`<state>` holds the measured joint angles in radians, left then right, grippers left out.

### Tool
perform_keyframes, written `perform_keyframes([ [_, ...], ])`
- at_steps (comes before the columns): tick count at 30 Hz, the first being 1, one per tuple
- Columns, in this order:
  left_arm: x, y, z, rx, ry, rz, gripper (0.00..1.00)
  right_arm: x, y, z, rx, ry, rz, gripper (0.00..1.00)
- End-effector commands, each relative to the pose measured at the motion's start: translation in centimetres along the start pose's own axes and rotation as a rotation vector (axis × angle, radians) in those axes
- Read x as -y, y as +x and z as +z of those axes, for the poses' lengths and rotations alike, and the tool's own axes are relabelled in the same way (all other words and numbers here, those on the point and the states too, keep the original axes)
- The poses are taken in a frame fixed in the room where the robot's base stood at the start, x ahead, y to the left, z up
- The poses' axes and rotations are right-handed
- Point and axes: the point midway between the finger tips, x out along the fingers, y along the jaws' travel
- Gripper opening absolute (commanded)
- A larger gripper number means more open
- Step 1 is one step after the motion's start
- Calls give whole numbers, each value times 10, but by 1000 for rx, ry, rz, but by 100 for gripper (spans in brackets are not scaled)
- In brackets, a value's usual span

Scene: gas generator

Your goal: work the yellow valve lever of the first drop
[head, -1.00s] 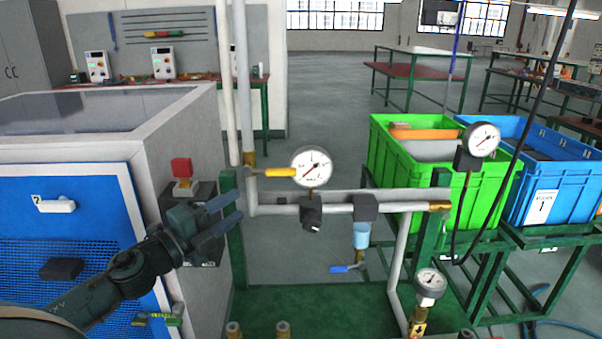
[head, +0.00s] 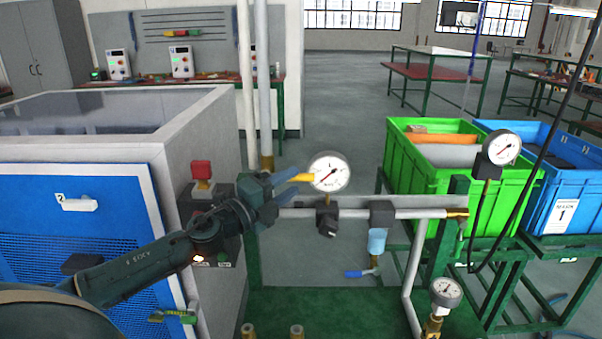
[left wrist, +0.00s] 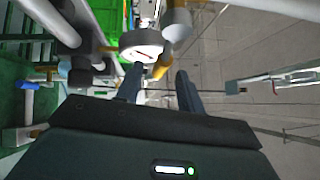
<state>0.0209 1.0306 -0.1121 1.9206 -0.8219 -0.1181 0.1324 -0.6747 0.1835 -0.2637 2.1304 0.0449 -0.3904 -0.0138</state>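The yellow valve lever (head: 304,178) lies roughly level beside the round white gauge (head: 329,173), at the left upright pipe. My left gripper (head: 287,190) is at the lever, and its fingers hide the lever's left part. In the left wrist view the fingers are apart, with the yellow lever (left wrist: 160,69) showing between and just beyond the fingertips (left wrist: 160,74). The gripper is open; whether a finger touches the lever I cannot tell. My right gripper is not in view.
A grey-and-blue cabinet (head: 85,215) stands left, with a red-topped dark box (head: 202,172) beside my arm. A horizontal pipe (head: 415,213) runs right of the lever, with a blue-handled valve (head: 360,273) below. Green (head: 405,170) and blue (head: 565,205) crates stand right.

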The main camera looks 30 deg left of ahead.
Motion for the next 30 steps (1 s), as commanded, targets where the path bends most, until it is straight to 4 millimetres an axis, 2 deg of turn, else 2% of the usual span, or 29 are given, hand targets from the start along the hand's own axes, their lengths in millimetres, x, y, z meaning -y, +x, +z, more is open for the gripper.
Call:
perform_keyframes([
  [5, 4, 22, 1, 1, 0, -3, 38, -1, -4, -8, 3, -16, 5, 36],
  [9, 2, 33, 0, 0, 1, -2, 38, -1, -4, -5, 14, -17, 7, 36],
  [22, 0, 39, -1, -2, 1, 0, 38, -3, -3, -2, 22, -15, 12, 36],
  [30, 0, 39, -1, -2, 1, 0, 17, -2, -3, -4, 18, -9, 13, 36],
])
